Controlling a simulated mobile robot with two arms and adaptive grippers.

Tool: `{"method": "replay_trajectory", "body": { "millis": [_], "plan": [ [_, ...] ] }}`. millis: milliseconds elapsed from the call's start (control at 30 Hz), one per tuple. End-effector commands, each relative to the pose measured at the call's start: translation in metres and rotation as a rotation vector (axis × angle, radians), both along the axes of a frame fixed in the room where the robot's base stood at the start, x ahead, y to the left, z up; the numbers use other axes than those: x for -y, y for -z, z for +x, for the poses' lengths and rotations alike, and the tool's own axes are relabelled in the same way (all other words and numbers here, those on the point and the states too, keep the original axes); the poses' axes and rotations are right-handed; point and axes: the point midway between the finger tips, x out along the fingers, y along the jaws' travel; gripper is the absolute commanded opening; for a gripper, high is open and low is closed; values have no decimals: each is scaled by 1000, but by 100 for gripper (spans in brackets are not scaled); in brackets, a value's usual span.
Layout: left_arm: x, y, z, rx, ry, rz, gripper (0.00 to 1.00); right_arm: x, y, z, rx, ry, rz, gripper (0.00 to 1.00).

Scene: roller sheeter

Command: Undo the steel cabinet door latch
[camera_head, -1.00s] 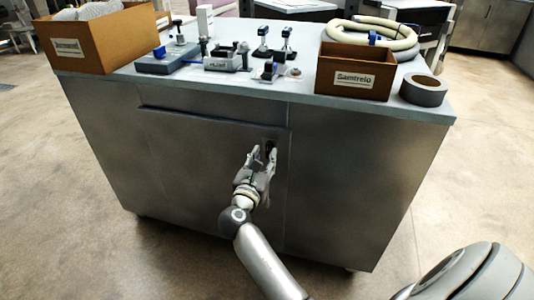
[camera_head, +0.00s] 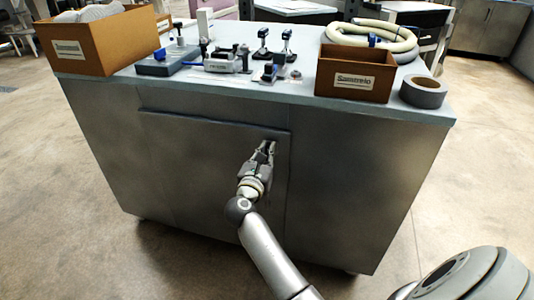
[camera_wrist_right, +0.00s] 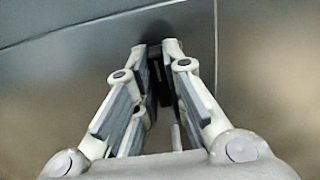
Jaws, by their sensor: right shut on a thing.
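The steel cabinet (camera_head: 350,170) stands in front of me with its grey top. Its door (camera_head: 190,160) is a closed panel on the front. The dark latch (camera_wrist_right: 154,65) sits near the door's upper right corner and is mostly hidden by my fingers in both views. My right gripper (camera_head: 266,148) reaches up to it, and its fingertips, also in the wrist view (camera_wrist_right: 157,50), are closed in on both sides of the latch. Whether the latch has turned cannot be seen. My left gripper is not in view.
On the cabinet top (camera_head: 290,92) stand two brown boxes, at left (camera_head: 105,42) and right (camera_head: 355,72), a grey tape roll (camera_head: 423,91), a coiled hose (camera_head: 375,35) and several clamps (camera_head: 225,62). The floor around the cabinet is clear.

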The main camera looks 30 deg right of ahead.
Motion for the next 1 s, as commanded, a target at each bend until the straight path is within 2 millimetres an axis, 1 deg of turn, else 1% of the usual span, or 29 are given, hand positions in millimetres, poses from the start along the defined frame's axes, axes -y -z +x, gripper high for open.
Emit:
{"method": "replay_trajectory", "body": {
  "millis": [200, 367, 700, 767, 867, 1000],
  "plan": [
    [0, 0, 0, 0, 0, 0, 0, 1, 0, 0, 14, 0, 11, 0],
    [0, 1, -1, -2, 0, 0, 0, 1, 0, 0, 60, 0, 50, 0],
    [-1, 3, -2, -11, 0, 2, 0, 2, 0, -1, 264, 0, 224, 0],
    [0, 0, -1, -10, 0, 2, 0, 3, 1, -1, 309, 0, 262, 0],
    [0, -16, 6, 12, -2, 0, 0, 3, 1, -2, 382, 0, 323, 0],
    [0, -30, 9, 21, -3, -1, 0, 4, 2, -2, 483, -2, 410, 0]
  ]
}}
